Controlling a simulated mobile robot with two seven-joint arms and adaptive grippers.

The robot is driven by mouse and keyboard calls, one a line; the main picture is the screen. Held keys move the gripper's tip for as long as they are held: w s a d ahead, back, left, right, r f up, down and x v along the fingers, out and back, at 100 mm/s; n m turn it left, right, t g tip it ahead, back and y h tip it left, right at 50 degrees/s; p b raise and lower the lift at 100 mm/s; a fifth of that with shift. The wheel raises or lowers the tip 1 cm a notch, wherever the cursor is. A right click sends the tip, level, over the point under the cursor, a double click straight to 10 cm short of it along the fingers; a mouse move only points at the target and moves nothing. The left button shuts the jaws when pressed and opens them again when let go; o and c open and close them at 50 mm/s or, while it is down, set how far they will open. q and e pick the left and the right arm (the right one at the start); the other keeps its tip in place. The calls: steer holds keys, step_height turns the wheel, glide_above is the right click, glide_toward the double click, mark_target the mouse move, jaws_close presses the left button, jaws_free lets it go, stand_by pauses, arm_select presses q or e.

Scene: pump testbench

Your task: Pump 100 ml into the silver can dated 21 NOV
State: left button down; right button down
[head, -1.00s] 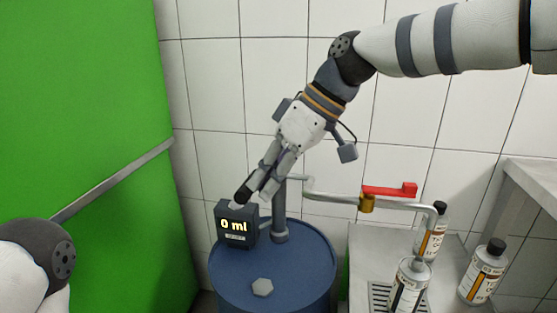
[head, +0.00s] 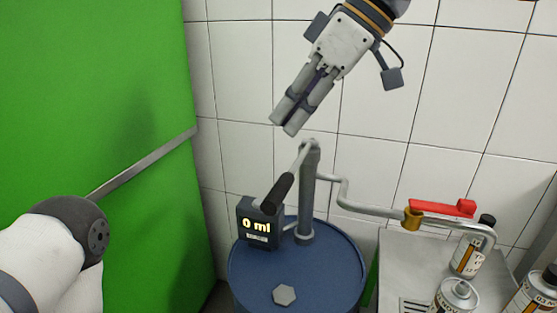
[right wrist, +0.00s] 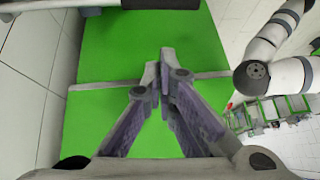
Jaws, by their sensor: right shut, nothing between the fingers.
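The hand pump (head: 308,190) stands on a blue drum (head: 330,268). Its lever ends in a black grip (head: 277,193), tilted down towards the counter display (head: 257,225), which reads 0 ml. A pipe with a red valve handle (head: 442,207) runs right to a spout. An uncapped can (head: 457,296) stands below the spout. A black-capped can (head: 468,255) is behind it and another can (head: 533,295) is at the right edge. I cannot read their dates. My right gripper (head: 283,128) is shut and empty, above and apart from the lever. Its fingers show in the right wrist view (right wrist: 160,78).
A grey metal bench (head: 400,262) with a drain grate carries the cans. A green panel (head: 90,100) with a metal rail (head: 145,162) fills the left. A tiled wall (head: 460,110) is behind. My left arm shows at the lower left, its gripper out of view.

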mark_target(279, 183)
steer(key=x, duration=0.4)
steer(key=f, duration=0.3)
steer(key=shift+s+d+f, duration=0.1)
steer(key=shift+s+f, duration=0.05)
steer(key=shift+s, duration=0.1)
steer(key=shift+f+p, duration=0.3)
steer(key=shift+f, duration=0.25)
arm_select(q)
steer(key=shift+w+r, duration=0.4)
steer(key=shift+w, duration=0.05)
